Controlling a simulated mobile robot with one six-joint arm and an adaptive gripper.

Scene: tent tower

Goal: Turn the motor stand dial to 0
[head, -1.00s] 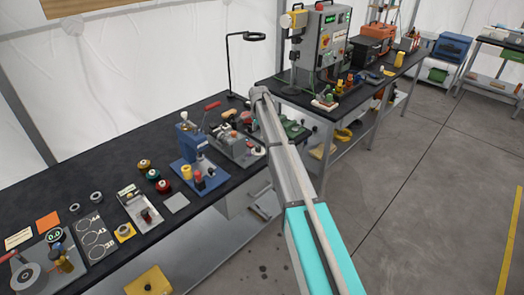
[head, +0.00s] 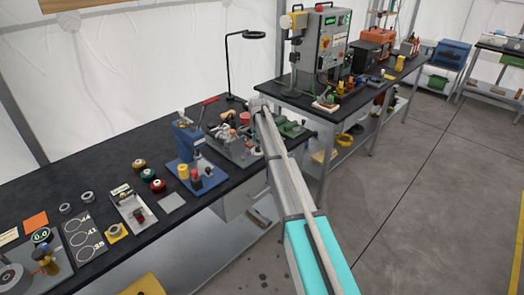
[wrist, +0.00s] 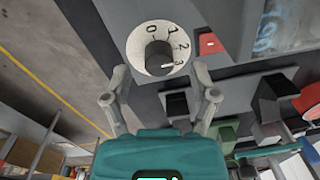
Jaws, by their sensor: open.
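The dial (wrist: 140,52) shows in the wrist view as a round white face marked 0, 1, 2, 3, with a dark knob (wrist: 158,54) standing out from its middle. The 0 is at the top and the 3 at the lower right. My gripper (wrist: 158,74) is open and empty, one finger on the lower left and one on the lower right of the dial. No contact is visible. In the head view, the end of my arm hides the gripper, and I cannot make out the dial there.
A lamp (head: 240,38) stands behind my arm. A second bench beyond holds a grey control box (head: 320,45). In the wrist view, a red piece (wrist: 210,43) lies right of the dial.

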